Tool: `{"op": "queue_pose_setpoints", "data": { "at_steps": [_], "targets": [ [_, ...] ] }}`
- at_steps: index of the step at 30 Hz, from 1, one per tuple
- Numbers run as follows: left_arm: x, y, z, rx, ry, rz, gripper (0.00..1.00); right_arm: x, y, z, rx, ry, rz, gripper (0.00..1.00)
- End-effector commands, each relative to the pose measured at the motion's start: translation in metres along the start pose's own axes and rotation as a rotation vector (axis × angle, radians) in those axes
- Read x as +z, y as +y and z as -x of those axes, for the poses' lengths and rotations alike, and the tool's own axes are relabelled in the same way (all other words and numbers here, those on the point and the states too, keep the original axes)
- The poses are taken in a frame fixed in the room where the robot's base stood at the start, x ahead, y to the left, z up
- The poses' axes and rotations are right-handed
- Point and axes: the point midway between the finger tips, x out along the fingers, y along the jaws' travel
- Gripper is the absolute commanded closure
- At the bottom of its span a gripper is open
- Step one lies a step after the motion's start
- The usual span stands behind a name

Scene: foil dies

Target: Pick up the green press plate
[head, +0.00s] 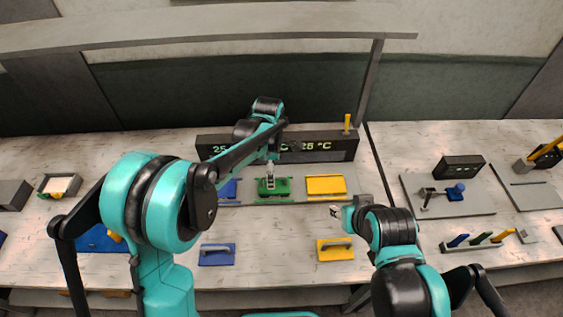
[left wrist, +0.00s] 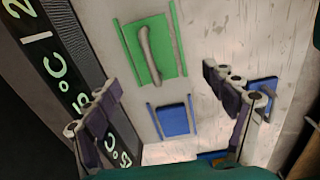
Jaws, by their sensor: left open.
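The green press plate (head: 281,192) lies on a grey board in the head view, between a blue plate (head: 228,189) and a yellow plate (head: 326,185). In the left wrist view the green press plate (left wrist: 168,60) shows whole, with a raised bar handle and rails along its sides. My left gripper (head: 270,174) is above the green plate in the head view and hides part of it. In the left wrist view its fingers are spread wide with nothing between them. My right gripper (head: 336,211) is right of the plate, over the table; its jaw opening is too small to read.
A dark temperature display (head: 325,148) stands just behind the plates. A blue handled plate (head: 217,254) and a yellow handled plate (head: 336,249) lie nearer on the table. The tabletop between these two is clear. An overhead shelf (head: 200,27) spans the back.

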Motion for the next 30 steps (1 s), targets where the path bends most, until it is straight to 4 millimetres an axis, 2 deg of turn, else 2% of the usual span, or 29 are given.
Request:
{"op": "queue_pose_setpoints", "data": {
  "at_steps": [3, 14, 21, 28, 29, 30],
  "targets": [
    [0.006, 0.003, -0.008, -0.014, 0.004, 0.039, 0.16, -0.001, 0.000, 0.002, 0.000, 0.000, 0.000, 0.60],
    [0.005, 0.006, -0.045, -0.015, 0.004, 0.044, 0.16, 0.004, 0.000, -0.005, 0.000, 0.000, 0.000, 0.60],
    [0.004, 0.010, -0.081, -0.014, 0.004, 0.043, 0.16, 0.009, 0.000, -0.013, 0.000, 0.000, 0.000, 0.60],
    [0.004, 0.010, -0.083, -0.014, 0.004, 0.043, 0.16, 0.009, 0.000, -0.012, 0.000, 0.000, 0.000, 0.60],
    [0.004, 0.010, -0.083, -0.014, 0.004, 0.043, 0.18, 0.009, 0.000, -0.012, 0.000, 0.000, 0.000, 0.60],
    [0.004, 0.010, -0.083, -0.014, 0.004, 0.043, 0.29, 0.009, 0.000, -0.012, 0.000, 0.000, 0.000, 0.60]
  ]
}}
